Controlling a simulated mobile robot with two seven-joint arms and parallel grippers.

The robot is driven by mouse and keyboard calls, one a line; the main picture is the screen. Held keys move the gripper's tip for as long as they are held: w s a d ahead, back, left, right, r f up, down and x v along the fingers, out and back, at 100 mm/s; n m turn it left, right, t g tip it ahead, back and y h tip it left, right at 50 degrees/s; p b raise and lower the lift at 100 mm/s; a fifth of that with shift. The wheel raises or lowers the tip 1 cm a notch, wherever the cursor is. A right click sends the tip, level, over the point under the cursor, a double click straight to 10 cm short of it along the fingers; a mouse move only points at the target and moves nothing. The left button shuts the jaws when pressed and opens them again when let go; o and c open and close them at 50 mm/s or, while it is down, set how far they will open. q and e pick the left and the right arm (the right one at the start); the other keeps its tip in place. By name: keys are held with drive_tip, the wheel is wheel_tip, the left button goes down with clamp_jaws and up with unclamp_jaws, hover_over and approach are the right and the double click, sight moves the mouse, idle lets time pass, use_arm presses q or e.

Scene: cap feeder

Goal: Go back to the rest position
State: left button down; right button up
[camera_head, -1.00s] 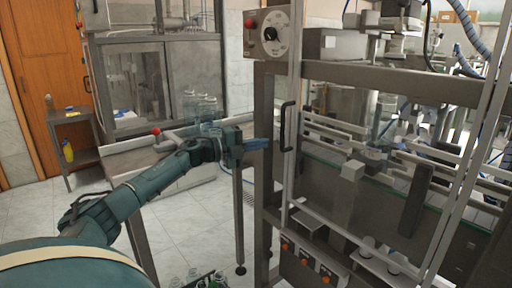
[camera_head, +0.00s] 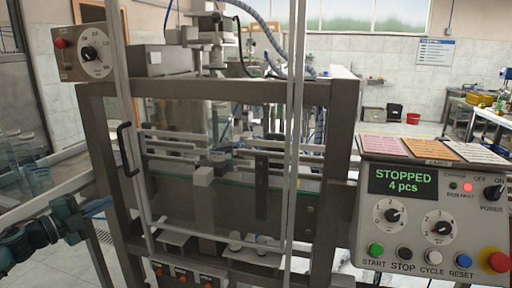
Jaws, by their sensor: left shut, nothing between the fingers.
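My left gripper (camera_head: 98,206) is at the lower left, beside the left post of the cap feeder machine (camera_head: 345,150). Its blue fingers point right toward the frame and are shut with nothing between them. My teal left arm comes in from the left edge. Whether the fingers touch the post cannot be told. My right gripper is not in view.
The machine's door has a black handle (camera_head: 128,148). A control panel (camera_head: 425,205) at the right reads "STOPPED 4 pcs". A dial box (camera_head: 90,52) sits at the upper left. A red bucket (camera_head: 412,118) stands on the open floor at the back right.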

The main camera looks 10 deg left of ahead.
use_arm(q)
drive_tip(key=s+d+f+n+y+p, duration=0.1)
drive_tip(key=s+d+f+n, duration=0.4)
drive_tip(key=d+f, duration=0.4)
drive_tip(key=s+d+f+n+y+p, duration=0.2)
drive_tip(key=s+d+f+n, duration=0.25)
drive_tip(key=d+f, duration=0.45)
drive_tip(key=s+d+f+n+g+y+p, duration=0.1)
drive_tip(key=s+d+n, duration=0.3)
drive_tip(key=s, duration=0.6)
drive_tip(key=s+d+f+n+g+y, duration=0.1)
drive_tip(key=s+d+f+n+g, duration=0.3)
drive_tip(key=s+d, duration=0.5)
drive_tip(key=shift+s+n+p, duration=0.35)
drive_tip(key=shift+s+n, duration=0.05)
drive_tip(key=shift+n, duration=0.25)
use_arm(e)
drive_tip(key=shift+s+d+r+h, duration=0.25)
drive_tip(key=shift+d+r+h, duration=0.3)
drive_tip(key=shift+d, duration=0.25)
use_arm(q)
drive_tip(key=shift+d, duration=0.1)
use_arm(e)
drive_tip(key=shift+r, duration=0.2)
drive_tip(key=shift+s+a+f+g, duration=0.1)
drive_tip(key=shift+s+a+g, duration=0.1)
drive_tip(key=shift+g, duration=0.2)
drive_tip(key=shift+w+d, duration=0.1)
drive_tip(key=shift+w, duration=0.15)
